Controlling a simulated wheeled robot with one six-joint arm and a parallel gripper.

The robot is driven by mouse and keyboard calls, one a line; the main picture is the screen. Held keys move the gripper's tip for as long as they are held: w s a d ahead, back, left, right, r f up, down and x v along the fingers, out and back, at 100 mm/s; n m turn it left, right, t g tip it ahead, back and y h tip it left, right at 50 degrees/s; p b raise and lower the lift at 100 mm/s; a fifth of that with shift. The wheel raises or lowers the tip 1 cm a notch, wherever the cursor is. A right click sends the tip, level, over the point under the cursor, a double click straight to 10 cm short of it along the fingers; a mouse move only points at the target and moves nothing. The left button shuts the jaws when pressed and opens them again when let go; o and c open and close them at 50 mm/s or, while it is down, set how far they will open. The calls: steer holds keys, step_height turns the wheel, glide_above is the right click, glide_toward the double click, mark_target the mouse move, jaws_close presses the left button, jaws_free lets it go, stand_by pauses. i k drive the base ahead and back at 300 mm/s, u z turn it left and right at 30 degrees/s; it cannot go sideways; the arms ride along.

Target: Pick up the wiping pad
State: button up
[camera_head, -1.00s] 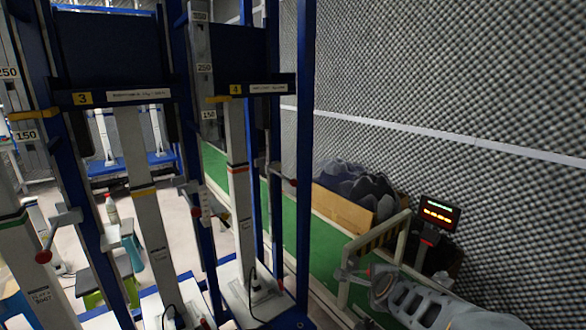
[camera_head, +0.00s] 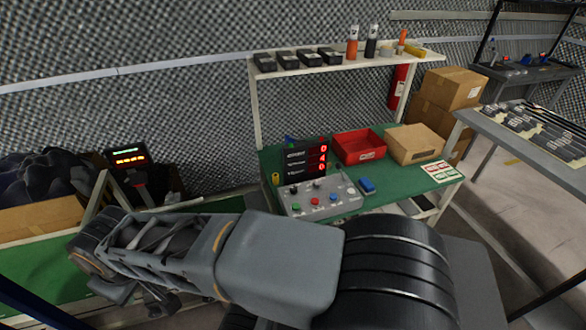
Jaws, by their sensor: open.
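A small blue block (camera_head: 367,186), which looks like the wiping pad, lies on the green-topped workbench (camera_head: 440,178). It sits just right of a grey control box with coloured buttons (camera_head: 322,200). It is small in the picture, so its exact shape is unclear. My arm stretches across the foreground, well in front of the bench, and folds at the left. I cannot make out my gripper or its fingers; they are out of sight. Nothing of mine is touching the blue block.
Behind the block stand a red bin (camera_head: 358,146), a cardboard box (camera_head: 414,145) and a digital display (camera_head: 305,160). A shelf (camera_head: 345,62) spans above. A grey table (camera_head: 530,140) stands at right. Bare floor (camera_head: 490,215) lies between bench and table.

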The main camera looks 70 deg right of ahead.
mark_target(367, 188)
steer(key=z, duration=3.25)
steer(key=k, duration=0.1)
steer(key=z, duration=0.05)
steer(key=i, duration=0.1)
